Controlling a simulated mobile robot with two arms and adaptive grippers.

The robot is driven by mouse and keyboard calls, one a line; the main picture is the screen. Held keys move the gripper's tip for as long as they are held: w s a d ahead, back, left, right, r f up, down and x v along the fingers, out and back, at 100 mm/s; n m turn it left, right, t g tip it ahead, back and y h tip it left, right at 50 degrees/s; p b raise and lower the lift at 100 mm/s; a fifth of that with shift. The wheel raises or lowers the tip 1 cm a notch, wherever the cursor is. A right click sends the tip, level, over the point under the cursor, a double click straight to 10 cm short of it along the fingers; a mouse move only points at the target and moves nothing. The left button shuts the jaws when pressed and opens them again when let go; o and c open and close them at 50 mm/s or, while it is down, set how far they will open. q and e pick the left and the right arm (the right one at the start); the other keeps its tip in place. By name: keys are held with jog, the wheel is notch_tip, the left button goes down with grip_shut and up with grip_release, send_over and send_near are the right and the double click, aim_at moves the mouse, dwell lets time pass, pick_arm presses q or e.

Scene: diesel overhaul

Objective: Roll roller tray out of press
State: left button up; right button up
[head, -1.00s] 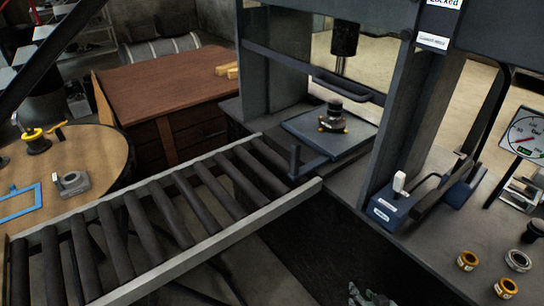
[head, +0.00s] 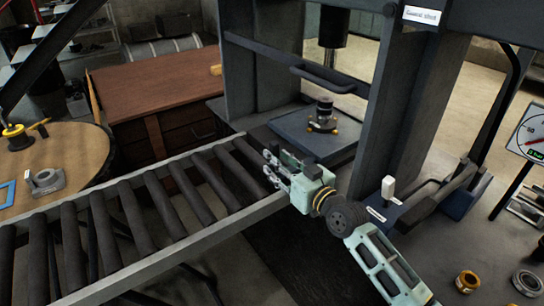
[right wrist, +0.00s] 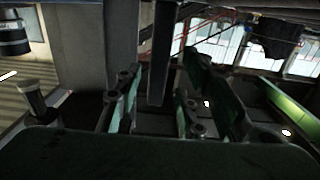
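The roller tray (head: 290,127) is a dark flat plate inside the press (head: 263,75). A dark ringed part (head: 324,115) with brass-coloured bits at its base stands upright on it. My right gripper (head: 270,168) is at the tray's front, over the inner end of the roller conveyor (head: 150,207), and hides the tray's front handle in the head view. In the right wrist view the fingers (right wrist: 158,105) are spread, with a dark bar (right wrist: 160,55) showing between them. I cannot tell whether they touch it. My left gripper is not in view.
A blue valve block with a white-knobbed lever (head: 388,188) stands right of the press, close to my right arm. A round wooden table (head: 75,150) stands left. The conveyor rollers are clear.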

jog(key=shift+x, duration=1.1)
jog(key=shift+w+a, duration=0.15)
jog(key=shift+w, duration=0.25)
grip_shut()
jog(key=shift+f, duration=0.1)
